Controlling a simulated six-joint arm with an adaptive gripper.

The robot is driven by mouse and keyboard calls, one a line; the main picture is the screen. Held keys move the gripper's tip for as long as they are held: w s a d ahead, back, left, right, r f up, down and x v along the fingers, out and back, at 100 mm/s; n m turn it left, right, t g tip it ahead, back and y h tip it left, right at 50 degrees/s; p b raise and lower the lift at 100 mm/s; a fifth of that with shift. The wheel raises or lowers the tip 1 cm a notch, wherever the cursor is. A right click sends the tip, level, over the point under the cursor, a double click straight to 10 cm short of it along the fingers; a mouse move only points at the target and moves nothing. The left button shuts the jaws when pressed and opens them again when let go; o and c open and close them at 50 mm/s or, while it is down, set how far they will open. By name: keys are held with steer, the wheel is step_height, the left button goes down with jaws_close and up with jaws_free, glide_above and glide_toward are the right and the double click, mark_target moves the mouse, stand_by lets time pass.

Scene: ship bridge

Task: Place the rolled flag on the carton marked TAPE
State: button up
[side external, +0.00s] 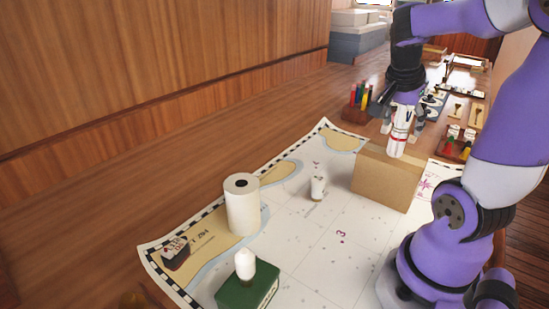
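The rolled flag (399,132) is a white upright roll with red and dark marks. It is between the fingers of my gripper (402,126), which look shut on it from both sides. The brown carton (386,184) stands on the chart directly below. The flag's lower end is at the carton's top face and looks to touch it, though a small gap cannot be ruled out. No TAPE marking shows on the carton's sides in this view.
A white paper roll (242,205), a small white bottle (318,188), a green box (246,286) with a white object on top and a dark stamp-like block (176,253) stand on the chart (310,235). A pen holder (357,110) and several trays lie behind the carton.

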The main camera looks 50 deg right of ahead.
steer(key=s+v, duration=0.1)
steer(key=v, duration=0.7)
steer(key=w+a+f+n+t+y, duration=0.2)
steer(key=w+a+f+n+t, duration=0.1)
steer(key=a+n, duration=0.7)
steer(key=w+a+f+n+t+y, duration=0.2)
steer(key=w+a+f+n+t, duration=0.1)
steer(key=a+n, duration=0.7)
steer(key=shift+f+y, duration=0.2)
steer(key=shift+y, duration=0.1)
